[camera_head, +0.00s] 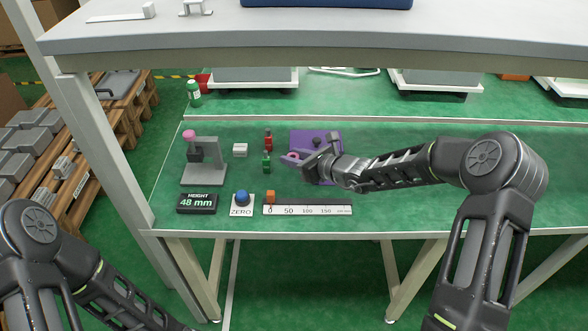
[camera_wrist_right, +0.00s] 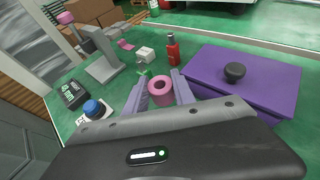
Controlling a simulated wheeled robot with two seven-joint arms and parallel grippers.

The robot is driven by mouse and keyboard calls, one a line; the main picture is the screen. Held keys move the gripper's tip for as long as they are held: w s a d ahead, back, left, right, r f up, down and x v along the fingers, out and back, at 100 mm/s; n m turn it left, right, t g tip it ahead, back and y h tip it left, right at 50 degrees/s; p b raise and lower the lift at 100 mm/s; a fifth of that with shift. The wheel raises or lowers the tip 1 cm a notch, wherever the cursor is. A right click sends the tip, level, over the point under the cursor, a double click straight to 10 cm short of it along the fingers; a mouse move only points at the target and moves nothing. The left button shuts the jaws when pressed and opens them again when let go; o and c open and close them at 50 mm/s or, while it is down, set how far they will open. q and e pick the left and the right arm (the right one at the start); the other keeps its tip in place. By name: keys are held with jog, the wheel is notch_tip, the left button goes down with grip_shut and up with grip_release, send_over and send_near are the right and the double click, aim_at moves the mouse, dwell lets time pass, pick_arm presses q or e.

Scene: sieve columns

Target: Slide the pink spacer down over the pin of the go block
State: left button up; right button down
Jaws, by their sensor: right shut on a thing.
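My right gripper (camera_head: 293,158) is shut on the pink spacer (camera_wrist_right: 160,92), a ring whose dark hole shows between the two fingers in the right wrist view. The spacer is also visible in the head view (camera_head: 290,157). A small green block (camera_head: 267,164) stands just left of the spacer, apart from it in the head view; in the right wrist view it is mostly hidden behind the gripper. A red block (camera_head: 268,142) with a narrower top stands behind the green one. No label tells which is the go block. My left gripper is out of view.
A purple box (camera_wrist_right: 274,82) with a black knob lies beside the right gripper. A grey gauge stand (camera_head: 206,172) with a pink knob, a white block (camera_head: 240,150), a 48 mm display (camera_head: 197,203), a blue button (camera_head: 241,197) and a ruler (camera_head: 320,210) are on the green table.

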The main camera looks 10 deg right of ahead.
jog(key=shift+r, duration=1.85)
jog(key=shift+d, duration=0.15)
